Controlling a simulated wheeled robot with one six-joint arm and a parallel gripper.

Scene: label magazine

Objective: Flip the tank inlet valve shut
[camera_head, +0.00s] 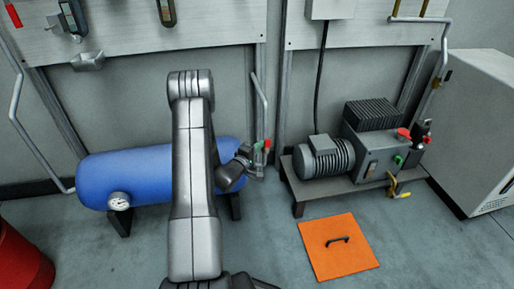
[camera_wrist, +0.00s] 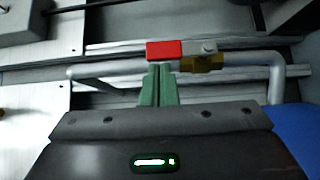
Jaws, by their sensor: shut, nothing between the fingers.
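The blue tank (camera_head: 140,172) lies on its side behind my arm, and its right end shows in the wrist view (camera_wrist: 300,128). The inlet valve has a red handle (camera_wrist: 178,50) and a brass body (camera_wrist: 205,63) on a grey pipe (camera_wrist: 125,67). The handle lies along the pipe, pointing left from its pivot in the wrist view. In the head view, the red handle (camera_head: 267,143) is small beside my gripper (camera_head: 257,146). My gripper's green fingers (camera_wrist: 160,85) are shut and empty, with their tips right at the handle's left part. I cannot tell whether they touch it.
A pump with a motor (camera_head: 325,157) stands on a low bench at right, with another red handle (camera_head: 404,134). An orange hatch (camera_head: 338,246) lies on the floor. A grey cabinet (camera_head: 480,130) is far right; a red drum (camera_head: 22,262) is lower left.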

